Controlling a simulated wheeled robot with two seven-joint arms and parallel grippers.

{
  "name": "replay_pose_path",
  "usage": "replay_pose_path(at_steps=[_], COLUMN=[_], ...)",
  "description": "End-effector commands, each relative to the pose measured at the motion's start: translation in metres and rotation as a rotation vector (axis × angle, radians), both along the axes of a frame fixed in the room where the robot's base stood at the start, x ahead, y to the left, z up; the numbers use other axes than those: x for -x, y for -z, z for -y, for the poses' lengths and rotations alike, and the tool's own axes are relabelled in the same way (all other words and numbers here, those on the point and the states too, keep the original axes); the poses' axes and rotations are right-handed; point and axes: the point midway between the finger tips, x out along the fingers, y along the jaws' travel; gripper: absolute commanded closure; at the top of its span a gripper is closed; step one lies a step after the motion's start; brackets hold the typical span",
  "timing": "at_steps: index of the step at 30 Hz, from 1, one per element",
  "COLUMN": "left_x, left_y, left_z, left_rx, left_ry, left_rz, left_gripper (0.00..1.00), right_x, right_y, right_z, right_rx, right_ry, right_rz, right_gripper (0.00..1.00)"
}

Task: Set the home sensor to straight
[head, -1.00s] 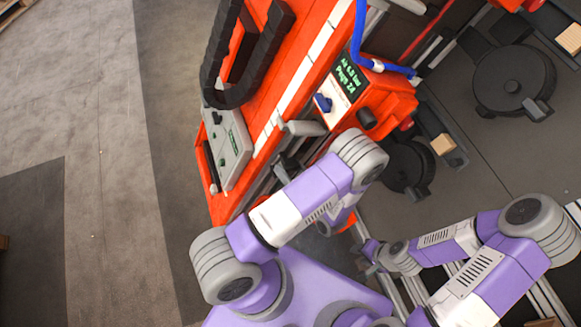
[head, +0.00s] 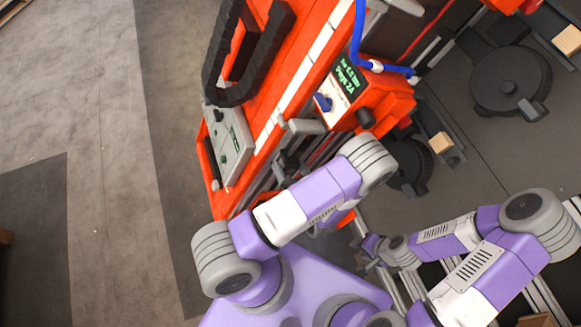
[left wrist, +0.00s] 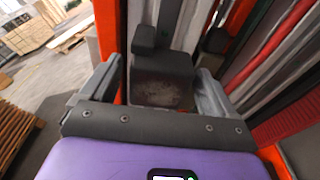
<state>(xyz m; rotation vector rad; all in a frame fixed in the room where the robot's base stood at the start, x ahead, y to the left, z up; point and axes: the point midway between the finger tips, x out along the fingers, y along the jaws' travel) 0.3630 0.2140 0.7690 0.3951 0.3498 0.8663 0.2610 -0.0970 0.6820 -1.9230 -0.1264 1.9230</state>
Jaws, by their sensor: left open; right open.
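In the left wrist view, a dark grey block (left wrist: 162,65) with a raised lug at its upper left lies between my fingers; it may be the home sensor, but I see no label. My left gripper (left wrist: 158,75) is open, one finger on each side of the block, with gaps showing. I cannot tell its depth from the block. In the head view my left forearm hides that gripper beside the orange machine (head: 296,62). My right gripper (head: 370,262) is open, small and low in the head view, away from the machine's front.
The machine carries a grey button panel (head: 229,145), a black cable chain (head: 243,60), a box with a green-lit display (head: 349,78) and blue knob (head: 323,102), and a blue hose (head: 358,45). Grey floor (head: 95,120) is open at left. Wooden pallets (left wrist: 40,27) stand behind.

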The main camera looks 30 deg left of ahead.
Motion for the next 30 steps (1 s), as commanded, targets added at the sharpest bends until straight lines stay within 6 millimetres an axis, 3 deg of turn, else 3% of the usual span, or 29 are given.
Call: replay_pose_path(at_steps=[15, 30], left_x=[0.041, 0.045], left_y=[-0.009, -0.01], left_z=[0.055, 0.06], left_rx=[0.001, 0.0], left_ry=[0.003, 0.001], left_rz=[0.0, 0.0], left_gripper=[0.11, 0.11], right_x=[0.0, 0.0], right_y=[-0.007, -0.007], right_z=[0.0, 0.0], right_rx=[0.0, 0.0], right_ry=[0.0, 0.0], right_rz=[0.0, 0.0], right_gripper=[0.57, 0.57])
